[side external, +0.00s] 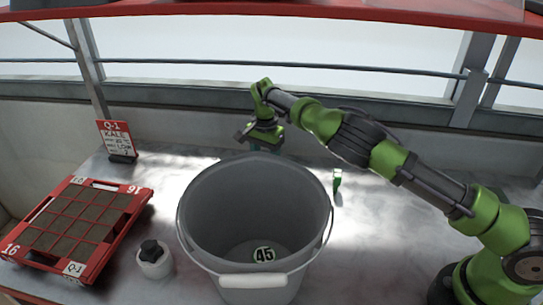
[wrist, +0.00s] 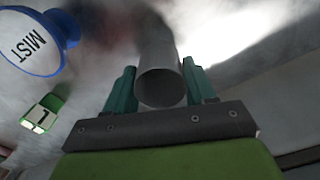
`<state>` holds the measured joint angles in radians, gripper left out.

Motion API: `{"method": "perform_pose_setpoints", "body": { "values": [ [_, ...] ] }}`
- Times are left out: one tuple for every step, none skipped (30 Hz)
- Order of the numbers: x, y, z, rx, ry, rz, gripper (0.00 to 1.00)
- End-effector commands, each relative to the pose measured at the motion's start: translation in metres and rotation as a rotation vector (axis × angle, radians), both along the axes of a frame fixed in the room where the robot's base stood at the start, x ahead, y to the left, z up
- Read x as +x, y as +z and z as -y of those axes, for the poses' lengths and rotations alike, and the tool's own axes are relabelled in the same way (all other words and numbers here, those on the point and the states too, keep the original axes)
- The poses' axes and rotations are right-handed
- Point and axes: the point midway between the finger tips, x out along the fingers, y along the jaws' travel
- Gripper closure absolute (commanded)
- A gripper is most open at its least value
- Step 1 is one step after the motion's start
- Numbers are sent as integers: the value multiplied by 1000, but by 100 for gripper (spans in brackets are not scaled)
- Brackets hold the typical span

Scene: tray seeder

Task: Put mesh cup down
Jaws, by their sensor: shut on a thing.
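The mesh cup (wrist: 160,84) shows in the wrist view as a grey cylinder with its round end towards the camera. My gripper (wrist: 158,66) is shut on it, with one teal finger on each side. In the side view my gripper (side external: 265,148) is low behind the grey bucket (side external: 205,200), and the bucket's rim hides the fingertips and the cup. I cannot tell whether the cup touches the table.
A red tray (side external: 98,262) with square cells lies at left, near a red-and-white Q-1 sign (side external: 117,139) and a white pot with a dark knob (side external: 154,262). A green marker (side external: 337,182) stands right of the bucket. The wrist view shows a blue-rimmed MIST container (wrist: 28,45).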

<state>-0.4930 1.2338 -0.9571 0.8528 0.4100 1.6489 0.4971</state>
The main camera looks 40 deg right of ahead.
Motion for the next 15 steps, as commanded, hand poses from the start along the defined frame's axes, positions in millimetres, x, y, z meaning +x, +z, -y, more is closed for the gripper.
{"method": "perform_pose_setpoints", "body": {
  "values": [
    [0, -1, 0, 0, -1, -1, 41],
    [0, -1, 0, 0, -1, -1, 36],
    [0, -1, 0, 0, -1, -1, 30],
    [0, -1, 0, 0, -1, -1, 25],
    [0, -1, 0, 0, -1, -1, 21],
    [0, -1, 0, 0, -1, -1, 20],
    [0, -1, 0, 0, -1, -1, 20],
    [0, 0, 0, 0, -1, -1, 20],
    [0, 0, 0, 0, -1, -1, 20],
    [0, 0, 0, 0, 0, -1, 20],
    [0, 0, 0, 0, 0, -1, 20],
    [0, 0, 0, 0, 0, -1, 20],
    [0, 0, 0, 0, 0, -1, 20],
    [0, 1, 0, -1, 0, 0, 20],
    [0, 3, 0, -1, 0, 0, 20]
  ]
}}
